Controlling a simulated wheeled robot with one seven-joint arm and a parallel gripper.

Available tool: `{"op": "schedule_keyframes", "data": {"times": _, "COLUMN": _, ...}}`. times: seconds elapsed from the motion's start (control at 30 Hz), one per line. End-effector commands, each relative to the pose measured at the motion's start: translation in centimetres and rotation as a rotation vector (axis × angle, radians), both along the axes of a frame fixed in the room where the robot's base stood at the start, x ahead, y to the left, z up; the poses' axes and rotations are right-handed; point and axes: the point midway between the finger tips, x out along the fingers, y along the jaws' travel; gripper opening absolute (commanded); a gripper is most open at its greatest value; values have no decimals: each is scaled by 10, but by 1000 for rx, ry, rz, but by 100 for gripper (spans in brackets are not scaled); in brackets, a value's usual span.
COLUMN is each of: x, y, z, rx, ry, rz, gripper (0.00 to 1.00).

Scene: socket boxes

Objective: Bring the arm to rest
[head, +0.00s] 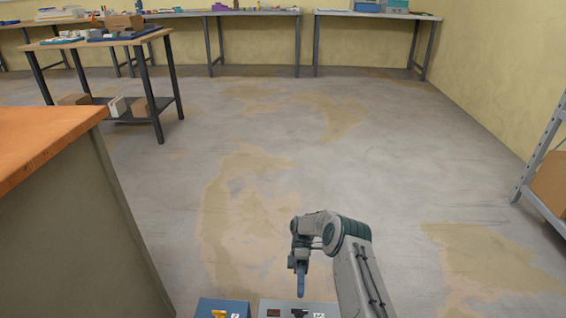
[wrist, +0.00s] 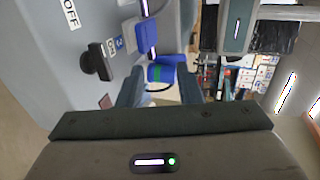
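My arm reaches down at the bottom centre of the head view. My gripper (head: 301,293) points down over the grey socket box (head: 265,303), at its far edge. In the wrist view my gripper (wrist: 162,78) has its two fingers apart, with a gap between them. A blue piece with a green band shows beyond the gap; I cannot tell what it is. The box panel fills the upper left of the wrist view, with a black switch knob (wrist: 97,61) and an OFF label (wrist: 70,12). The fingers look clear of the knob.
A blue box (head: 205,304) with a yellow part stands left of the grey box. An orange-topped bench (head: 45,135) is close on the left. A shelf rack (head: 540,165) stands at the right edge. The floor ahead is open, with tables along the back wall.

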Motion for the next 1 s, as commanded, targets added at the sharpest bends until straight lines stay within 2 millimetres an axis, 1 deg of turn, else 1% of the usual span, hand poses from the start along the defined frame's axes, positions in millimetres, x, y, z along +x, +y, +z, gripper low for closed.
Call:
{"op": "schedule_keyframes", "data": {"times": 0.07, "x": 2, "y": 0, "z": 8, "rx": -8, "ry": -9, "rz": 0, "gripper": 32}}
{"op": "schedule_keyframes", "data": {"times": 0.17, "x": 6, "y": 1, "z": 31, "rx": -38, "ry": -38, "rz": -3, "gripper": 32}}
{"op": "schedule_keyframes", "data": {"times": 0.27, "x": 11, "y": 1, "z": 66, "rx": -89, "ry": -84, "rz": -8, "gripper": 32}}
{"op": "schedule_keyframes", "data": {"times": 0.3, "x": 14, "y": 0, "z": 81, "rx": -114, "ry": -105, "rz": -13, "gripper": 32}}
{"op": "schedule_keyframes", "data": {"times": 0.37, "x": 16, "y": 0, "z": 105, "rx": -151, "ry": -138, "rz": -21, "gripper": 32}}
{"op": "schedule_keyframes", "data": {"times": 0.4, "x": 17, "y": 0, "z": 119, "rx": -175, "ry": -162, "rz": -26, "gripper": 32}}
{"op": "schedule_keyframes", "data": {"times": 0.57, "x": 20, "y": -1, "z": 178, "rx": -271, "ry": -249, "rz": -58, "gripper": 32}}
{"op": "schedule_keyframes", "data": {"times": 0.6, "x": 20, "y": -1, "z": 193, "rx": -294, "ry": -270, "rz": -68, "gripper": 32}}
{"op": "schedule_keyframes", "data": {"times": 0.77, "x": 18, "y": -3, "z": 251, "rx": -384, "ry": -357, "rz": -114, "gripper": 32}}
{"op": "schedule_keyframes", "data": {"times": 0.8, "x": 17, "y": -4, "z": 266, "rx": -406, "ry": -378, "rz": -127, "gripper": 32}}
{"op": "schedule_keyframes", "data": {"times": 0.97, "x": 9, "y": -7, "z": 322, "rx": -490, "ry": -464, "rz": -186, "gripper": 32}}
{"op": "schedule_keyframes", "data": {"times": 1.0, "x": 7, "y": -8, "z": 336, "rx": -511, "ry": -486, "rz": -204, "gripper": 32}}
